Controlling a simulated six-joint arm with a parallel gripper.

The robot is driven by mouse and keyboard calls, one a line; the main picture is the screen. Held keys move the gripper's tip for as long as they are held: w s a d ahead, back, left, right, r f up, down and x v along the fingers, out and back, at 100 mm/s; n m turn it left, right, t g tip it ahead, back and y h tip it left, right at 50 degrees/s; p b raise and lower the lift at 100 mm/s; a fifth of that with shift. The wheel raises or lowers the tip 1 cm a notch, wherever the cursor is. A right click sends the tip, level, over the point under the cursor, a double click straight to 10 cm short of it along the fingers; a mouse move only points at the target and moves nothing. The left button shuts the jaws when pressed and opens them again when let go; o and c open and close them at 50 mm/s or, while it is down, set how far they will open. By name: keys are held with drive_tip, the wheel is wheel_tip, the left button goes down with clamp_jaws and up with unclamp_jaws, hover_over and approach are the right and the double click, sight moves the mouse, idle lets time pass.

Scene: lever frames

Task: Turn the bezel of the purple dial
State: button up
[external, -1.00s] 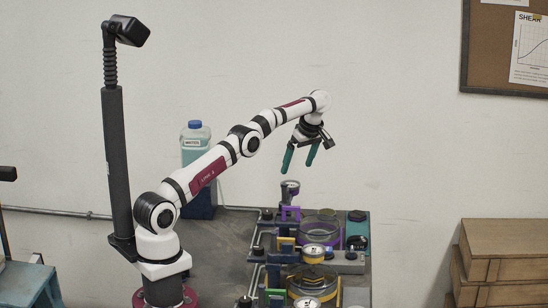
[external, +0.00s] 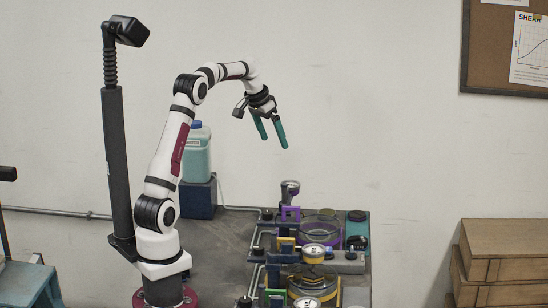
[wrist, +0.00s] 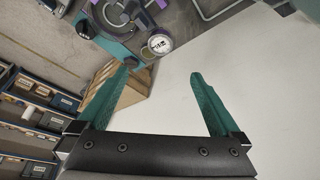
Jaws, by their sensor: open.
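The purple dial (external: 318,232) is a round, clear-sided ring with purple on it, at the back of the grey bench. A purple lever bracket (external: 290,213) stands just left of it. My gripper (external: 274,143) is open and empty, high above the bench and to the left of the dial, with both teal fingers pointing down. In the wrist view the fingers (wrist: 164,69) are spread with nothing between them. Purple parts (wrist: 108,14) show at the top edge of that view, cut off by the frame. I cannot tell the bezel's angle.
A round gauge (external: 314,251) and a yellow-banded dial (external: 312,285) stand in front of the purple dial. A blue-capped jug (external: 196,155) is at the back left. Wooden crates (external: 500,262) stand right of the bench. The air around my gripper is clear.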

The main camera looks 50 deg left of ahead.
sight(290, 184)
drive_tip(key=shift+m, duration=0.3)
drive_tip(key=x, duration=1.5)
drive_tip(key=shift+f, duration=0.25)
drive_tip(key=c, duration=1.3)
